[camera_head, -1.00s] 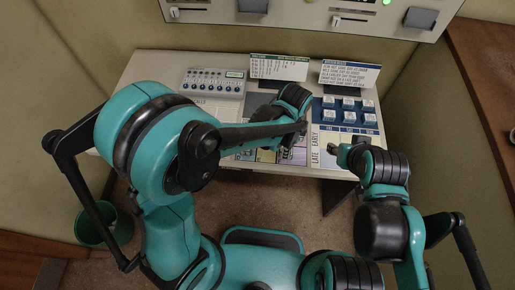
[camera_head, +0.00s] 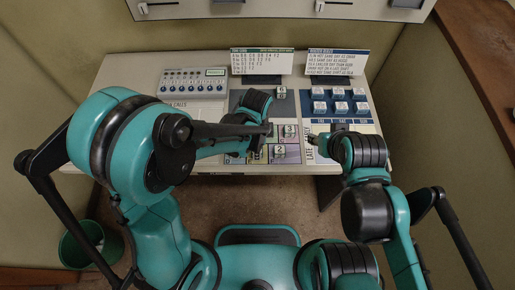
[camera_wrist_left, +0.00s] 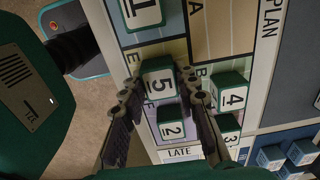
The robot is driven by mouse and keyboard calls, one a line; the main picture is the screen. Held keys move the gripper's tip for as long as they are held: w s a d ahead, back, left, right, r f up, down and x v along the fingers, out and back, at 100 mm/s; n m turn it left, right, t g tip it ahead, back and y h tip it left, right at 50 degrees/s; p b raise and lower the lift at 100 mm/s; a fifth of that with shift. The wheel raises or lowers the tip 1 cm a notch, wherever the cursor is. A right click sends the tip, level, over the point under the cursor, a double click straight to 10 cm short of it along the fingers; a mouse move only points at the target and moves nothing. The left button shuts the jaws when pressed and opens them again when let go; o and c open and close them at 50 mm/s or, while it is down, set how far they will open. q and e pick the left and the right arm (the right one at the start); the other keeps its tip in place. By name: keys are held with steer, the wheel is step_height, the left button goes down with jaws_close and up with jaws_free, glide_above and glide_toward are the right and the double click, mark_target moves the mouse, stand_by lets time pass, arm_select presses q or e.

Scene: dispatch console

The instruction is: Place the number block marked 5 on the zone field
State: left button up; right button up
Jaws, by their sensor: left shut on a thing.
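The block marked 5 (camera_wrist_left: 159,82) sits between the fingertips of my left gripper (camera_wrist_left: 160,86) in the left wrist view. The gripper is shut on it, above the coloured fields of the plan board (camera_wrist_left: 222,38). Whether the block touches the board is unclear. Block 2 (camera_wrist_left: 170,124) lies close beside it, and block 1 (camera_wrist_left: 142,15) is farther along the strip. Blocks 4 (camera_wrist_left: 231,92) and 3 (camera_wrist_left: 228,128) are to the right. In the head view my left arm hides block 5. My right gripper (camera_head: 313,139) is beside the board's right part; its finger opening is unclear.
Several white-topped blocks stand on the blue rack (camera_head: 340,105) at the right. Two text cards, one white and green (camera_head: 262,62) and one white and blue (camera_head: 336,62), stand behind. A keyed call panel (camera_head: 192,83) is at the back left. A green bin (camera_head: 92,245) stands on the floor.

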arm_select(q)
steer(key=shift+f, duration=0.15)
steer(key=o, duration=1)
steer(key=shift+d, duration=0.1)
step_height(320, 180, up, 12)
steer(key=p, duration=0.4)
steer(key=s+a+r+n+t, duration=0.2)
steer(key=a+r+n+t, duration=0.1)
steer(key=a+n, duration=0.6)
steer(key=s+a+r+n+t, duration=0.3)
steer(key=a+r+n+t, duration=0.1)
steer(key=a+n, duration=0.5)
steer(key=shift+r, duration=0.75)
